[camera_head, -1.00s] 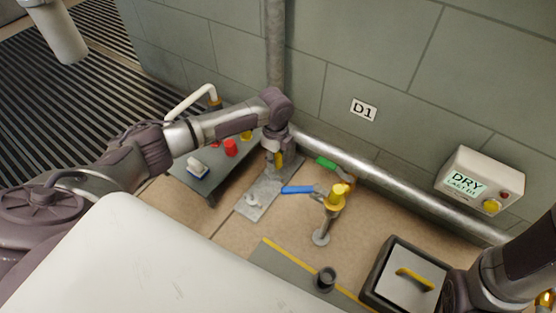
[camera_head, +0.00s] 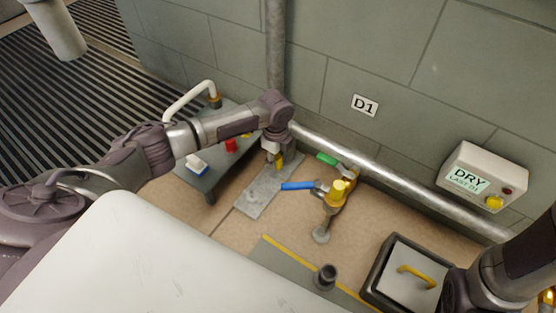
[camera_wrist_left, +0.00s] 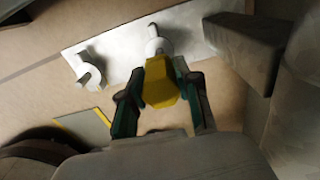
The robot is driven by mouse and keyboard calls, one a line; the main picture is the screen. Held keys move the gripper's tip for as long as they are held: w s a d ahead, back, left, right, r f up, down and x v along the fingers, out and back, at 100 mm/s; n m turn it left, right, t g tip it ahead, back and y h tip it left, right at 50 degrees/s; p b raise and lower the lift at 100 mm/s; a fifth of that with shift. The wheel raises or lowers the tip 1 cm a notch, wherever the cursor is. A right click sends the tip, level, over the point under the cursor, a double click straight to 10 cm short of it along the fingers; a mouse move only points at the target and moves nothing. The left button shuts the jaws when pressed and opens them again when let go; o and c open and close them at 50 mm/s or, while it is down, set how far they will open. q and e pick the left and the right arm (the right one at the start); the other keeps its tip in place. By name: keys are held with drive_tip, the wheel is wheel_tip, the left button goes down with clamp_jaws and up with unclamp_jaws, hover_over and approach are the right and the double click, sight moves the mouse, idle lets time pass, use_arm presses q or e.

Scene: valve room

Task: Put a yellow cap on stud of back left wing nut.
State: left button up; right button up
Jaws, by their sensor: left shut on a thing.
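My left gripper (camera_head: 275,157) is shut on a yellow cap (camera_wrist_left: 160,84). The cap also shows below the fingers in the head view (camera_head: 280,162). The gripper is over the far end of a grey metal plate (camera_head: 258,196) on the floor. In the left wrist view, a pale stud with a wing nut (camera_wrist_left: 156,45) is just beyond the cap and partly hidden by it. I cannot tell whether they touch. Another pale wing nut (camera_wrist_left: 87,70) is to the left on the plate. My right gripper is out of view; only my right arm shows.
A low dark bench (camera_head: 208,182) with a red cap (camera_head: 231,145) and a white-and-blue item (camera_head: 197,163) stands left of the plate. A yellow valve with a blue lever (camera_head: 298,186) is close on the right. A pipe (camera_head: 400,180) runs along the wall.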

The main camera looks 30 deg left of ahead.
use_arm(q)
drive_tip(key=shift+w+a, duration=0.2)
drive_tip(key=shift+a, duration=0.35)
idle(0.4)
drive_tip(key=shift+p, duration=0.45)
drive_tip(key=shift+f, duration=0.1)
drive_tip(key=shift+f, duration=0.8)
drive_tip(key=shift+f+p, duration=0.3)
drive_tip(key=shift+p, duration=0.15)
idle(1.2)
drive_tip(key=o, duration=1.5)
